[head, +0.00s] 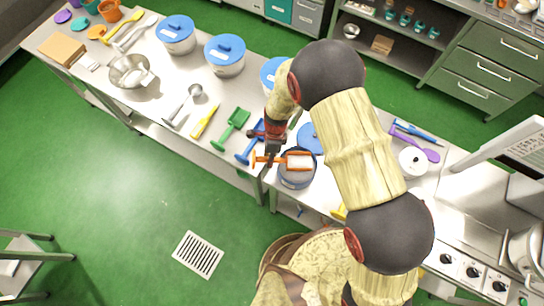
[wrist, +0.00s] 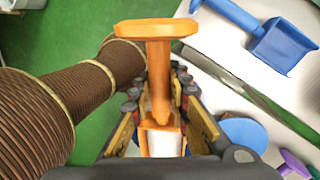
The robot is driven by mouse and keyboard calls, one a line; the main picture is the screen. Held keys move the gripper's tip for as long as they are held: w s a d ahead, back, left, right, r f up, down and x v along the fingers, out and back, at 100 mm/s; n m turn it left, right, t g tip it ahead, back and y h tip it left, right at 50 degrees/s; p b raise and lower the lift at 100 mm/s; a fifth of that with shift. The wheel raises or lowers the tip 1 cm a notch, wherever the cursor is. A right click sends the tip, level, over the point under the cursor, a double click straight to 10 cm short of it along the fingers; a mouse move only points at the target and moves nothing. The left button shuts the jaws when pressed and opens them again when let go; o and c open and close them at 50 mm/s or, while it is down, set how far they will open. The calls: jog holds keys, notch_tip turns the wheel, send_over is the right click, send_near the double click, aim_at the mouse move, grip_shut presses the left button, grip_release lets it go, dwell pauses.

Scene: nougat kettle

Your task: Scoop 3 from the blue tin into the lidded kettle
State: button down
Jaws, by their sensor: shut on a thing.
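My gripper (head: 274,146) is shut on the handle of an orange scoop (head: 270,159). In the wrist view, the scoop's T-shaped grip (wrist: 155,29) points away from the camera, and its bowl holds something white (wrist: 160,143). In the head view, the bowl looks level over an open grey-blue tin (head: 297,181). The scoop hides much of the tin's mouth, and I cannot tell if they touch. A blue lid (head: 309,138) lies behind the tin. A white lidded pot (head: 413,162) stands to the right; I cannot tell if it is the kettle.
Blue-lidded tins (head: 225,56) stand along the back left. A green scoop (head: 231,128), a blue scoop (head: 249,146) and a steel bowl (head: 130,70) lie left of my gripper. A steel pot (head: 526,250) is at the right edge. Purple and blue utensils (head: 418,133) lie behind the white pot.

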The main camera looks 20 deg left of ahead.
aim_at(266, 159)
jog(key=shift+s+a+r+h+p, duration=0.3)
jog(key=shift+a+r+p, duration=0.2)
jog(key=shift+p, duration=0.5)
jog(key=shift+a+r, duration=0.1)
jog(key=shift+r, duration=0.05)
jog(key=shift+s+p+v, duration=0.2)
jog(key=shift+p+v, duration=0.65)
jog(key=shift+v, duration=0.15)
jog(key=shift+s+a+r+t+h, duration=0.1)
jog(key=shift+r+t+h, duration=0.1)
jog(key=shift+r, duration=0.5)
jog(key=shift+a+r+t+h, duration=0.1)
jog(key=shift+a+r+h, duration=0.1)
jog(key=shift+r, duration=0.5)
jog(key=shift+d, duration=0.1)
